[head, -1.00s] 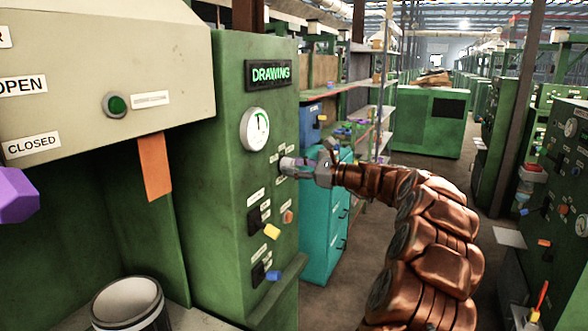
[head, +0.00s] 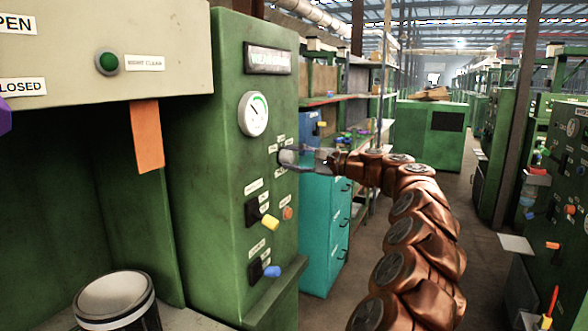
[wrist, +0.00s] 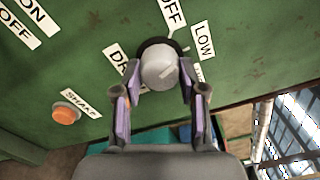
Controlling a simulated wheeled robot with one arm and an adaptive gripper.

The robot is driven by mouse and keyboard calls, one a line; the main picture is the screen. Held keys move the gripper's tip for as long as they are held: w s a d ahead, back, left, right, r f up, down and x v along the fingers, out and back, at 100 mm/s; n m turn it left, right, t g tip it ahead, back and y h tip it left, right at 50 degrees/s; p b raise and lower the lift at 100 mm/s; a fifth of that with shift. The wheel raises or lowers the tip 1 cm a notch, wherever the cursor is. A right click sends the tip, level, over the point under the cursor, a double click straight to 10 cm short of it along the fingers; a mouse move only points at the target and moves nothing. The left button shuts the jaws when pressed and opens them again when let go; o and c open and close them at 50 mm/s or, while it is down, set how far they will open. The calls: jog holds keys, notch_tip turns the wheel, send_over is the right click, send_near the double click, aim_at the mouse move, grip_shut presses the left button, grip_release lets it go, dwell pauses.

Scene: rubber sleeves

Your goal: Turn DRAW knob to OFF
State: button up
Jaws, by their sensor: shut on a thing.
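The DRAW knob (wrist: 160,70) is a round grey knob with a black base on the green machine panel. In the wrist view it sits between the two fingers of my gripper (wrist: 161,92), which is shut on it. Labels OFF (wrist: 173,14), LOW (wrist: 203,40) and a partly hidden one starting DR (wrist: 121,62) surround it. A small pale mark shows on the knob's face, but which label it points at is hard to tell. In the head view my gripper (head: 302,158) reaches the panel from the right and hides most of the knob.
Above the knob are a dial gauge (head: 253,114) and an unlit sign (head: 268,58). A teal cabinet (head: 323,235) stands behind my gripper.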

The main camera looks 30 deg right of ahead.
jog(key=shift+f+n+b, duration=0.1)
jog(key=shift+n+b, duration=1.3)
jog(key=shift+n, duration=0.9)
jog(key=o, duration=1.2)
jog(key=shift+c, duration=0.2)
jog(key=v, duration=1.2)
